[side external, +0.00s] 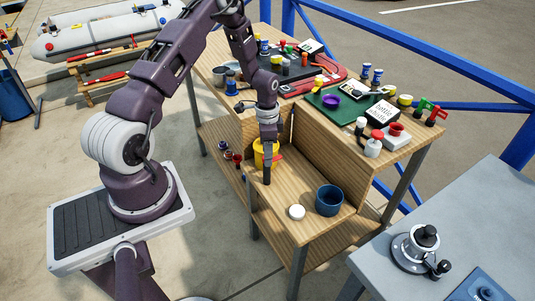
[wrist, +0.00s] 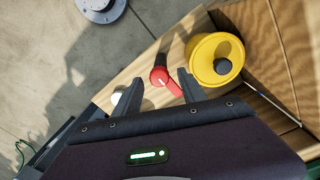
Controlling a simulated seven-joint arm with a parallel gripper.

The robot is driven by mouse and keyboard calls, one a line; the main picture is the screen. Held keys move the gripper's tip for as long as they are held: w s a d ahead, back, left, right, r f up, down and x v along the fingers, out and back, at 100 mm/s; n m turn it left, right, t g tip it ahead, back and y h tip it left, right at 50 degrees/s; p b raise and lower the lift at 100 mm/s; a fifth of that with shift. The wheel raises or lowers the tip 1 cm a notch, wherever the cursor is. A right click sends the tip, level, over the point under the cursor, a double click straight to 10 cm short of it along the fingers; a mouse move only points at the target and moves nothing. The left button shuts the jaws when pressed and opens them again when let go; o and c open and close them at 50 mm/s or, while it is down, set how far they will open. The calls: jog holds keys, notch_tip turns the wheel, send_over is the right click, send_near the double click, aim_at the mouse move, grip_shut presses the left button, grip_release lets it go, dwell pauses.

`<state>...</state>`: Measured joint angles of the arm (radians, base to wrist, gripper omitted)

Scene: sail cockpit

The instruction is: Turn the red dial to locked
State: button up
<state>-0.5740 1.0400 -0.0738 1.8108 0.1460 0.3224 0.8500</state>
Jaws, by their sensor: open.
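The red dial (wrist: 159,75) shows in the wrist view as a round red knob with a white mark and a red arm slanting down and right. It sits on the wooden bench. My gripper (wrist: 158,90) is open, with one dark finger on each side of the dial; I cannot tell whether either finger touches it. In the side view my gripper (side external: 267,178) points down over the lower bench shelf, and a bit of red (side external: 277,157) shows beside it. Most of the dial is hidden there. No locked marking is readable.
A yellow container (wrist: 204,72) with a black knob stands close to the dial's right in the wrist view. A white round piece (side external: 297,212) and a blue cup (side external: 329,200) stand on the shelf. A wooden panel (side external: 330,150) rises behind; the crowded upper bench lies beyond it.

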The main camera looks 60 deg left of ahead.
jog(key=shift+f, duration=0.45)
jog(key=shift+c, duration=0.2)
grip_shut()
jog(key=n, duration=0.5)
jog(key=shift+r+n, duration=0.1)
jog(key=shift+n, duration=0.3)
jog(key=n, duration=0.5)
jog(key=shift+a+n, duration=0.1)
jog(key=shift+n, duration=0.6)
